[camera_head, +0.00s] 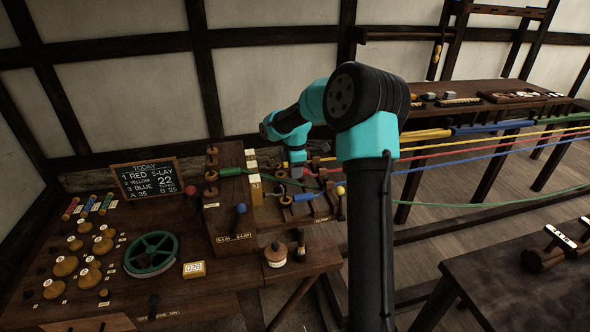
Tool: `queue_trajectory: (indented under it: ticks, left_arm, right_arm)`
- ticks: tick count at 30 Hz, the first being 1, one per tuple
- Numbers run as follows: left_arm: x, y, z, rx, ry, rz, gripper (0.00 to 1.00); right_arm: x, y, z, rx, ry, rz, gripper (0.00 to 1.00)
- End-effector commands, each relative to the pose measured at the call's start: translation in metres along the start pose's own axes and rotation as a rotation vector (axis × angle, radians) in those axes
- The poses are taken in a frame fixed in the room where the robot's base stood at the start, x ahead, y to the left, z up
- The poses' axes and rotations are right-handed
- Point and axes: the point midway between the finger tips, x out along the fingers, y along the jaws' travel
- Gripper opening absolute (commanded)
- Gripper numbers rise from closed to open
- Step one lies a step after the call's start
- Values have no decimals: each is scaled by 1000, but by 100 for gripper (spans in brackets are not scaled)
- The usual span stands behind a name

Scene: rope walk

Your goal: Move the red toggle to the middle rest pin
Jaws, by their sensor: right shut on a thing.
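My right gripper (298,174) reaches over the wooden bench at the centre. The jaws appear to be on this toggle, though the grip is partly hidden. The rest pins are too small and too covered by my arm to tell apart. My left gripper is not in view.
Yellow (425,134), blue (480,147) and green (480,205) ropes run right behind my arm. A lever box (228,225) stands left of the gripper. A chalkboard (147,178), green wheel (151,254) and wooden spools (66,265) occupy the left table.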

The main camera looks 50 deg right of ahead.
Motion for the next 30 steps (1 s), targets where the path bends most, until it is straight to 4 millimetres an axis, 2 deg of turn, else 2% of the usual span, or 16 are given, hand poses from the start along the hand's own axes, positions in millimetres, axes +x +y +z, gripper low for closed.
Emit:
queue_trajectory:
  ticks: [30]
  left_arm:
    - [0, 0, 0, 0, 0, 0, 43]
  right_arm:
    - [36, 0, 0, 0, 0, 0, 10]
